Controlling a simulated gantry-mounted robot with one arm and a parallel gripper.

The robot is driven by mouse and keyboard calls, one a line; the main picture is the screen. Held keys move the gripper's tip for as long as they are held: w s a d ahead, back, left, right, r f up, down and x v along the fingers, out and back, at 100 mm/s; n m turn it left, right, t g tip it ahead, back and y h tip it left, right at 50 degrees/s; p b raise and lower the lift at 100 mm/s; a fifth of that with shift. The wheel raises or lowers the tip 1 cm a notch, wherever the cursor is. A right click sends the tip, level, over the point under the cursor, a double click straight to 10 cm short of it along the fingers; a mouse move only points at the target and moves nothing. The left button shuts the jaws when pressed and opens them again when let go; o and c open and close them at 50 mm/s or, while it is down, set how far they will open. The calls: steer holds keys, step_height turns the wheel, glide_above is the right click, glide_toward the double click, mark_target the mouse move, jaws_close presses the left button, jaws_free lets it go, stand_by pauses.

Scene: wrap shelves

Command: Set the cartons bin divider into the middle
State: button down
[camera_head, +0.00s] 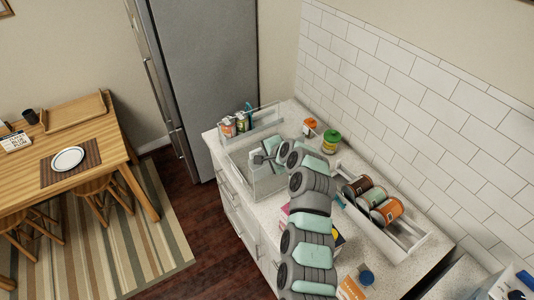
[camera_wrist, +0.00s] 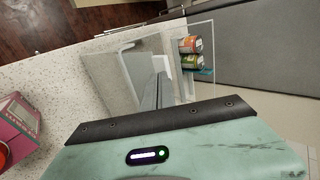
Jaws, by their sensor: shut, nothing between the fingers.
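A clear-walled bin (camera_head: 268,185) stands at the far left end of the counter; it also shows in the wrist view (camera_wrist: 122,72). Small cartons (camera_head: 228,129) stand upright at its far end, and they show near the right side of the bin in the wrist view (camera_wrist: 191,45). A see-through pane crosses the bin beside the cartons; I cannot clearly tell the divider from the bin walls. My gripper (camera_head: 259,158) is over or inside the bin, on the open side away from the cartons. Its fingers (camera_wrist: 160,80) are together and hold nothing.
An orange-lidded jar (camera_head: 309,127) and a green-lidded jar (camera_head: 331,141) stand behind the bin near the tiled wall. A white tray with several cans (camera_head: 372,198) lies to the right. A pink box (camera_wrist: 17,122) is near my wrist. The fridge (camera_head: 205,70) stands beyond the bin.

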steer(key=shift+x, duration=1.45)
steer(key=shift+a, duration=0.1)
